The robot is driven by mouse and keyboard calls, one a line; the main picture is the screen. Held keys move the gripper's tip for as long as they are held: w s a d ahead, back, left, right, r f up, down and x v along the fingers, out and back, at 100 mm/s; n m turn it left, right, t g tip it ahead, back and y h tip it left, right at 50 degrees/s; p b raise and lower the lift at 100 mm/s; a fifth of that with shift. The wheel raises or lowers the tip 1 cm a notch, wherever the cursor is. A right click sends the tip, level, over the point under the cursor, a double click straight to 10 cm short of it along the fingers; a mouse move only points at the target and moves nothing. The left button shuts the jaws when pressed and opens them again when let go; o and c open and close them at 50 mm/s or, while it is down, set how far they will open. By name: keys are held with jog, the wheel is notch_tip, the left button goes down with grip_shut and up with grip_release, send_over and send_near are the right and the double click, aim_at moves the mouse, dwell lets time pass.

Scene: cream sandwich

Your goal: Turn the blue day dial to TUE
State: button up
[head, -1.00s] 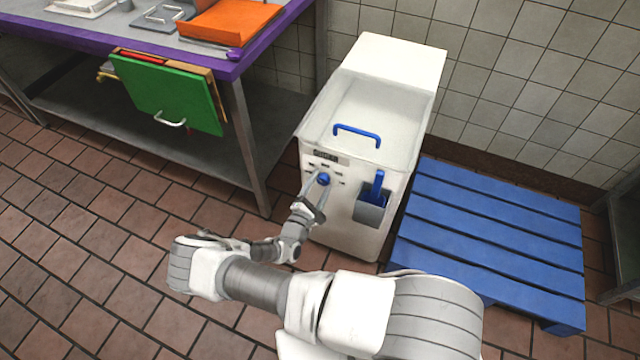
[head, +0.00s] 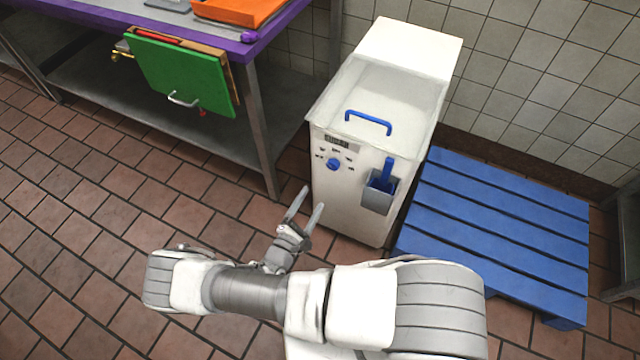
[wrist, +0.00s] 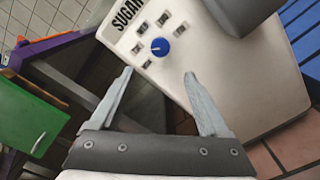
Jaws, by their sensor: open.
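The blue day dial (head: 333,164) is a small round knob on the front of a white bin (head: 345,205), below a dark label. In the wrist view the blue dial (wrist: 160,47) shows a small white mark. Several small day labels surround it, too small to read, so I cannot tell which day the dial is set to. My gripper (head: 311,197) is open and empty, in front of the bin and below the dial. In the wrist view my gripper (wrist: 158,73) has its fingers spread, with the dial beyond the gap and apart from both.
The bin has a blue lid handle (head: 368,122) and a grey holder (head: 379,197) with a blue scoop on its front. A blue pallet (head: 500,220) lies to the right. A purple-edged table (head: 240,62) with a green board (head: 185,78) stands left. Floor before the bin is clear.

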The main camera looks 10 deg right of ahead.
jog(key=shift+v, duration=2.2)
jog(key=d+r+m+g+y+p, duration=0.1)
jog(key=d+r+m+g+p, duration=0.15)
jog(key=r+m+g, duration=0.95)
jog(key=d+r+m+g+y+p, duration=0.1)
jog(key=d+r+m+g+p, duration=0.15)
jog(key=r, duration=1.95)
jog(key=s+d+r+m+t+y+p, duration=0.2)
jog(key=s+r+y, duration=0.2)
jog(key=r, duration=0.8)
jog(key=s+d+r+m+t+y+p, duration=0.2)
jog(key=s+d+r+t+y, duration=0.1)
jog(key=s+r, duration=0.6)
jog(key=shift+d+r+y+p, duration=0.25)
jog(key=shift+r+y, duration=0.55)
jog(key=shift+r, duration=1.1)
jog(key=shift+t, duration=0.25)
